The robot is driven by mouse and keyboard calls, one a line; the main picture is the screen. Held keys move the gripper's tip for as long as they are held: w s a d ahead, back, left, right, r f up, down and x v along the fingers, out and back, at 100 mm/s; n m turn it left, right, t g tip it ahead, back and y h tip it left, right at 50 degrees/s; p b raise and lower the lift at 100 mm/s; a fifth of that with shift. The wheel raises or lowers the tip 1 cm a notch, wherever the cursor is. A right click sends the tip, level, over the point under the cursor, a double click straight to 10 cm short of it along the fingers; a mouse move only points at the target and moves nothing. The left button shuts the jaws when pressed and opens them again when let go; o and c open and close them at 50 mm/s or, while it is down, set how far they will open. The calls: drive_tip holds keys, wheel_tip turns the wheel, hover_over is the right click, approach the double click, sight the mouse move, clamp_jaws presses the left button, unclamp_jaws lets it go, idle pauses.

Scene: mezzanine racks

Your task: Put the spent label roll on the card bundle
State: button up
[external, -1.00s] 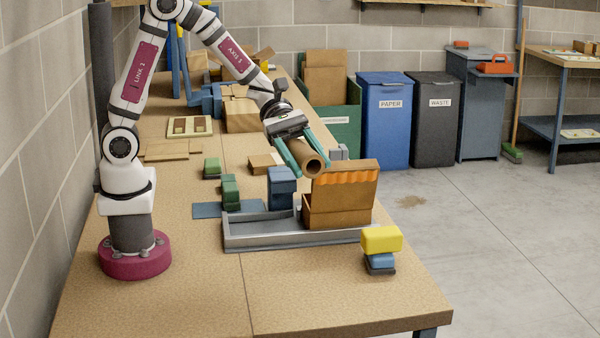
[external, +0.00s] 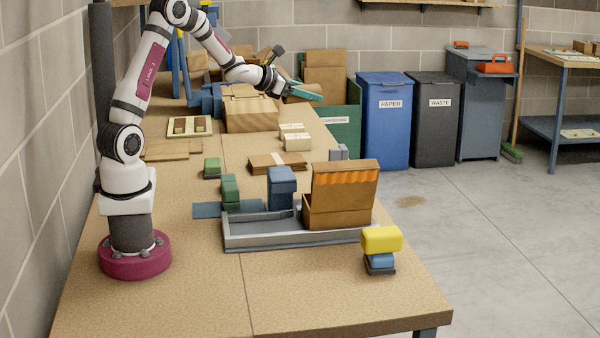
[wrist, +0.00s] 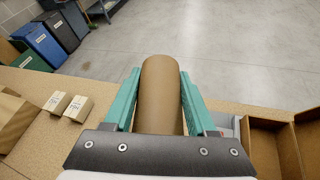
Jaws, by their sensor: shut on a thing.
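The spent label roll (wrist: 161,95) is a plain brown cardboard tube. It lies between the two teal fingers of my gripper (wrist: 160,100) in the wrist view, and the gripper is shut on it. In the external view my gripper (external: 304,93) is raised over the far right part of the bench, and I cannot make out the roll there. The card bundle (external: 265,163) looks to be the flat brown stack with a pale band, lying mid-bench, nearer the camera than my gripper. Nothing is seen on top of it. I cannot find it in the wrist view.
Two small pale cartons (external: 294,136) stand behind the bundle. A blue block (external: 282,188), a grey tray (external: 270,239) and an open brown box (external: 338,212) are in front. A larger carton (external: 250,113) is behind. Bins (external: 384,130) stand beyond the bench.

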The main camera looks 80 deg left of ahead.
drive_tip(key=s+a+n+y, duration=0.2)
drive_tip(key=s+a, duration=0.1)
drive_tip(key=a, duration=0.2)
hover_over(275, 161)
drive_tip(key=shift+g, duration=0.4)
wheel_tip(275, 161, down, 18)
drive_tip(key=shift+w+d+f, duration=0.1)
drive_tip(key=shift+w+d, duration=0.05)
drive_tip(key=shift+a+f, duration=0.15)
drive_tip(key=shift+f, duration=0.9)
drive_tip(key=shift+a+f, duration=0.1)
drive_tip(key=shift+f, duration=0.95)
drive_tip(key=shift+f, duration=0.1)
